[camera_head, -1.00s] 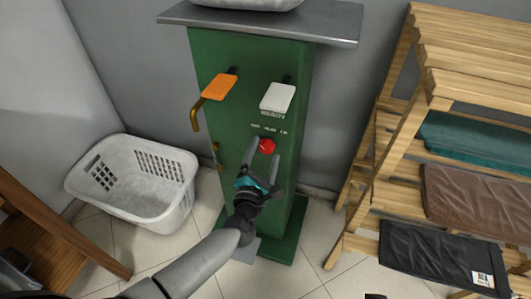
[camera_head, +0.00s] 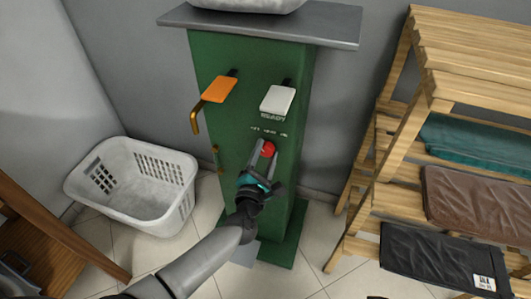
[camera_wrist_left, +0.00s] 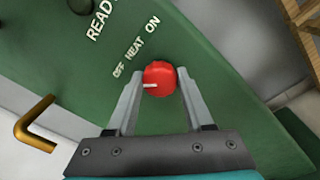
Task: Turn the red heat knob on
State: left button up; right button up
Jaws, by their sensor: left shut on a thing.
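The red heat knob (camera_head: 268,149) sits on the front of the green cabinet (camera_head: 240,60), below printed lettering. In the left wrist view the round red knob (camera_wrist_left: 160,79) has a white pointer mark on its left part. The words OFF, HEAT and ON are printed beside it. My left gripper (camera_head: 264,150) is at the cabinet front, and its two fingers (camera_wrist_left: 160,84) are closed on either side of the knob. My right gripper is not in view.
An orange pad (camera_head: 220,89) and a white pad (camera_head: 278,99) stick out above the knob. A brass pipe (camera_head: 196,119) hangs at the left. A white basket (camera_head: 150,205) stands left on the floor, and a wooden rack (camera_head: 398,115) stands right.

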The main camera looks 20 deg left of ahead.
pick_arm(q)
grip_shut()
jog(key=shift+m, duration=0.3)
jog(key=m, duration=0.2)
jog(key=shift+m, duration=0.4)
jog(key=m+p, duration=0.1)
jog(key=m, duration=0.3)
jog(key=shift+f+m+t, duration=0.15)
jog(key=shift+m+t, duration=0.15)
jog(key=shift+m, duration=0.1)
jog(key=m, duration=0.4)
jog(key=shift+m+h+p, duration=0.3)
jog(key=shift+m+p, duration=0.1)
jog(key=m+p, duration=0.1)
jog(key=m, duration=0.4)
jog(key=shift+f+h, duration=0.1)
jog(key=shift+h, duration=0.2)
jog(key=shift+m, duration=0.5)
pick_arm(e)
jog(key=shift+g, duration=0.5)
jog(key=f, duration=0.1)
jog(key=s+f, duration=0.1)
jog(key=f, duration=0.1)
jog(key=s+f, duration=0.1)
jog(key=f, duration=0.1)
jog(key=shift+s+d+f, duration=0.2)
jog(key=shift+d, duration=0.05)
pick_arm(q)
jog(key=shift+a, duration=0.1)
